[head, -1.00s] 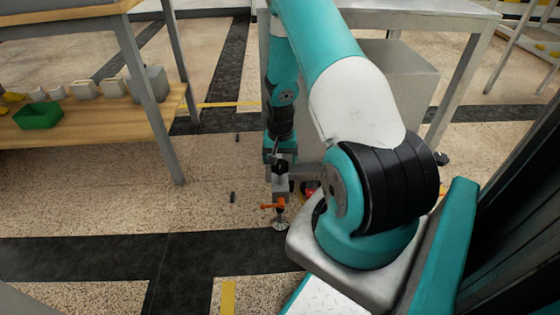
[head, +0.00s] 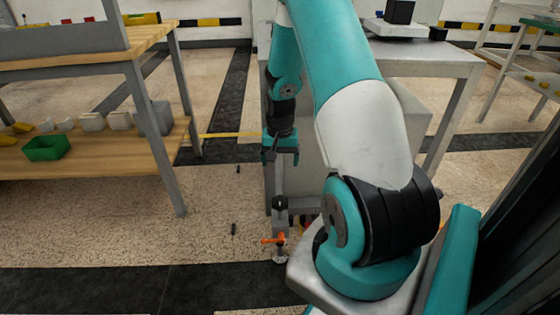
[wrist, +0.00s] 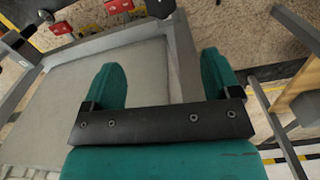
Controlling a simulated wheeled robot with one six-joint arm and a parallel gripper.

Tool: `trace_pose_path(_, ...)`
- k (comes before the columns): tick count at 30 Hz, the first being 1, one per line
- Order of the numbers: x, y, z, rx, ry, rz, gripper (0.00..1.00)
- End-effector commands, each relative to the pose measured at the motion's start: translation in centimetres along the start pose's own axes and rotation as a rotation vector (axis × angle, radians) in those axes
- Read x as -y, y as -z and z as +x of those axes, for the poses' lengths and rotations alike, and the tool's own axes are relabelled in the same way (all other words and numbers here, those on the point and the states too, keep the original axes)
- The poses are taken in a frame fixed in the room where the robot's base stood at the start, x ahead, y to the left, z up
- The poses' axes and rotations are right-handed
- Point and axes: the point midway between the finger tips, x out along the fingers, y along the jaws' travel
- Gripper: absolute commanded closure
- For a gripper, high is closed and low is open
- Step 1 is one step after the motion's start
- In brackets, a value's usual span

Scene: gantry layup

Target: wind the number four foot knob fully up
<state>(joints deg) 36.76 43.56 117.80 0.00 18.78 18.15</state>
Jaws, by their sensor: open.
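In the head view a foot assembly stands on the floor at the lower corner of the grey metal cabinet. It has a black knob (head: 279,202) on top, an orange lever (head: 272,240) and a round foot pad (head: 280,257). I cannot read a number on it. My gripper (head: 282,152) points down above the knob, with a clear gap between them. In the wrist view my gripper (wrist: 160,82) has its two teal fingers wide apart, with nothing between them. Red parts (wrist: 118,6) with pale marks show at the top left of the wrist view.
A wooden-shelved bench (head: 95,165) with a green bin (head: 46,148) stands to the left. The grey cabinet (head: 305,180) stands behind my arm. Small dark pieces (head: 234,229) lie on the speckled floor left of the foot. That floor is otherwise open.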

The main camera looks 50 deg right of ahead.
Motion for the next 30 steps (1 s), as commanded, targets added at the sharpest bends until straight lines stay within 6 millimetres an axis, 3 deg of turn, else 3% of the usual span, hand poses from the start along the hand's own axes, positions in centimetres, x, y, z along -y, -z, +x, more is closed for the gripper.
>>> trace_pose_path(10, 0.1, 0.3, 1.3, -0.007, 0.002, 0.000, 0.17)
trace_pose_path(20, 0.0, 0.0, 0.8, -0.001, 0.000, 0.000, 0.17)
trace_pose_path(23, 0.0, 0.0, 2.0, 0.000, 0.000, 0.000, 0.17)
trace_pose_path(30, 0.0, 0.0, 7.5, 0.001, 0.000, 0.000, 0.17)
